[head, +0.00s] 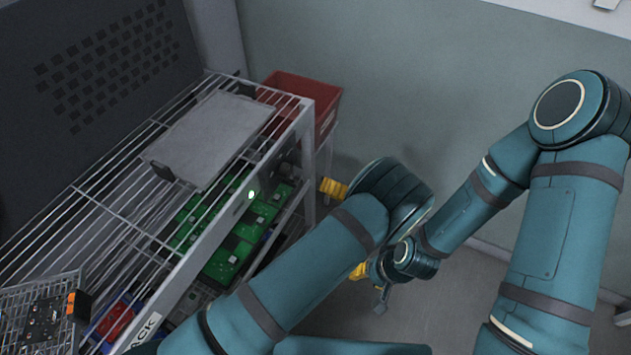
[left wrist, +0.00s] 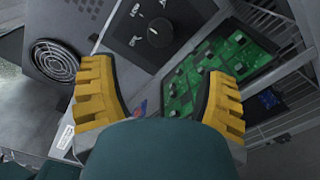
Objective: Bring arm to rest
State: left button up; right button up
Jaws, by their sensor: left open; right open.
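My left arm comes in from the bottom of the head view and bends at the wrist near the middle. My left gripper (head: 333,188) shows only as a yellow finger part beside the shelf's right end; the rest is hidden behind my arm. In the left wrist view, the left gripper (left wrist: 160,80) has its two yellow fingers wide apart with nothing between them. My right arm comes in from the right and folds back toward the middle. My right gripper (head: 359,271) is open and mostly hidden behind my left arm, with a small yellow part showing.
A wire rack (head: 95,205) at left bears a grey flat panel (head: 208,138). Green circuit boards (head: 225,262) lie on the level below. A red bin (head: 302,88) stands behind the rack. The wall (head: 400,60) and floor right of the rack look clear.

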dwell(0.6)
pick_arm(q)
jog(key=s+a+f+n+g+h, duration=0.5)
jog(key=s+a+f+n+g, duration=0.15)
jog(key=a+f, duration=0.25)
jog(key=s+d+f+n+g+h, duration=0.1)
jog(key=s+f+n+g+h, duration=0.1)
jog(key=s+n+h, duration=0.5)
jog(key=s+d+f+n+g+h, duration=0.2)
jog(key=s+n+h, duration=0.3)
jog(key=s+n, duration=0.3)
jog(key=a+r+n+t+h, duration=0.1)
jog(key=n, duration=0.4)
jog(key=w+r+n+t+h, duration=0.1)
jog(key=r+n+t, duration=0.1)
jog(key=n, duration=0.2)
jog(key=a+r+n+t+h, duration=0.1)
jog(key=r+n+t, duration=0.1)
jog(key=n, duration=0.3)
jog(key=shift+w+a+n+h, duration=0.3)
jog(key=shift+a+n, duration=0.05)
